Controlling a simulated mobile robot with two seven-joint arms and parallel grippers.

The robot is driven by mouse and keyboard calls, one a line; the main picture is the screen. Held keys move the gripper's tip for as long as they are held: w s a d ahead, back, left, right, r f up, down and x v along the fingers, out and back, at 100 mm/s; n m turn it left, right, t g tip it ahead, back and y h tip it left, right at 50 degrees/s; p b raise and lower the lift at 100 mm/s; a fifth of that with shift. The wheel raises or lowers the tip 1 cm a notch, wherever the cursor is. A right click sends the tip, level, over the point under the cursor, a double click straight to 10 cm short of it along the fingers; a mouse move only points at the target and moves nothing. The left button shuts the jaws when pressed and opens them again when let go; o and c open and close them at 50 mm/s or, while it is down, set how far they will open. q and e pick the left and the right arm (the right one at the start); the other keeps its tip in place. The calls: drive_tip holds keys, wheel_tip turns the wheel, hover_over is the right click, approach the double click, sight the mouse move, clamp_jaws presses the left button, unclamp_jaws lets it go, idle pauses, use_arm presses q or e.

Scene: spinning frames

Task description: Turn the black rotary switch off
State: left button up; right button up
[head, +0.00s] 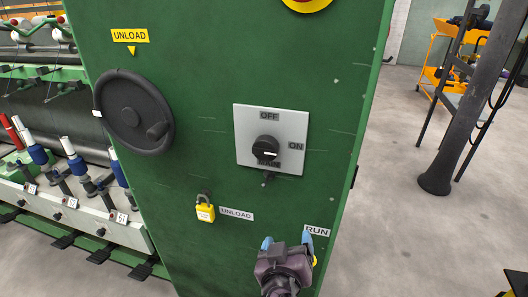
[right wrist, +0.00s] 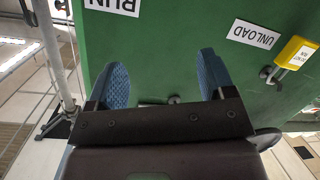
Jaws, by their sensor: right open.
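The black rotary switch (head: 265,149) sits on a light grey square plate (head: 243,135) on the green cabinet front. Its white mark points right, toward the ON label (head: 296,146). The OFF label (head: 269,115) is above the knob, and a lower label is partly covered by it. My right gripper (head: 287,241) is below the plate and slightly right of it, apart from the switch. Its blue fingers are open with nothing between them, as the right wrist view (right wrist: 162,78) also shows. The switch is not seen in the right wrist view. My left gripper is not in view.
A yellow padlock (head: 205,209) hangs on the cabinet below left of the plate. A black handwheel (head: 133,112) sticks out at the left. A RUN label (head: 317,231) is near my right fingers. Spinning spindles (head: 75,160) stand left; a dark post (head: 468,110) stands right.

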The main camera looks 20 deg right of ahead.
drive_tip(key=a+r+m+t+h, duration=0.1)
drive_tip(key=a+r+t+h, duration=0.2)
drive_tip(key=r, duration=0.4)
drive_tip(key=m+t+h, duration=0.2)
approach(264, 155)
drive_tip(key=p+x, duration=0.3)
drive_tip(key=x, duration=0.5)
drive_tip(key=shift+w+d+r, duration=0.2)
drive_tip(key=shift+r, duration=0.05)
drive_tip(key=shift+w+d+r, duration=0.15)
drive_tip(key=shift+w+d, duration=0.15)
drive_tip(key=shift+w, duration=0.2)
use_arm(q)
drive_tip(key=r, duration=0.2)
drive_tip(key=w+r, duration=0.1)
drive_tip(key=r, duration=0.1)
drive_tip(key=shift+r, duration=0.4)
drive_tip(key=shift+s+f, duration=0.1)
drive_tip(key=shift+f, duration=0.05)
use_arm(e)
drive_tip(key=c, duration=0.9)
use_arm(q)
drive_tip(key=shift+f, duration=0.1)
